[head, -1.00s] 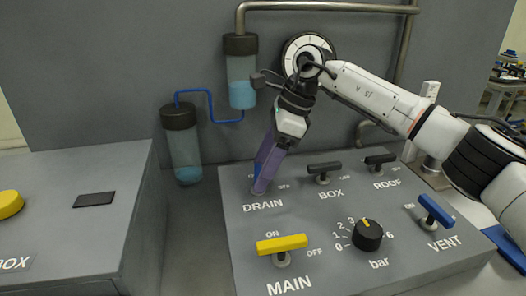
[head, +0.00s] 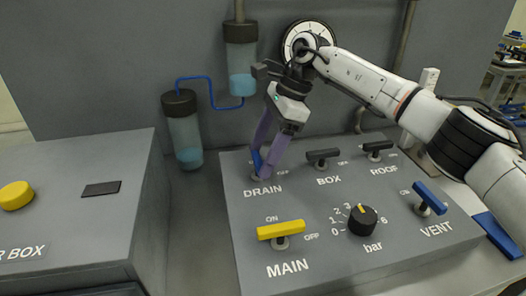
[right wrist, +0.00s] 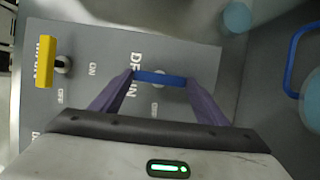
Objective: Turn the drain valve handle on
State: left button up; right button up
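The blue drain valve handle (head: 257,160) stands at the far left of the sloped panel, above the DRAIN label. In the head view it is partly hidden by my right gripper (head: 264,172). In the right wrist view the blue handle (right wrist: 160,78) lies lengthwise between the two purple fingertips of my right gripper (right wrist: 160,80), one at each end, with no clear gap. The gripper looks shut on the handle's ends. The handle lies across the direction of the yellow MAIN handle (head: 281,230). My left gripper is out of view.
Black BOX (head: 323,155) and ROOF (head: 377,147) handles stand right of the drain handle. A bar knob (head: 362,220) and blue VENT handle (head: 430,198) are nearer the panel's front. Clear canisters (head: 185,135) and a blue tube (head: 211,90) are behind. A grey box (head: 95,225) stands left.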

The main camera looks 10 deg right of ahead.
jog(key=o, duration=0.4)
jog(key=shift+c, duration=0.2)
jog(key=shift+r, duration=0.1)
jog(key=v, duration=1)
jog(key=shift+d, duration=0.15)
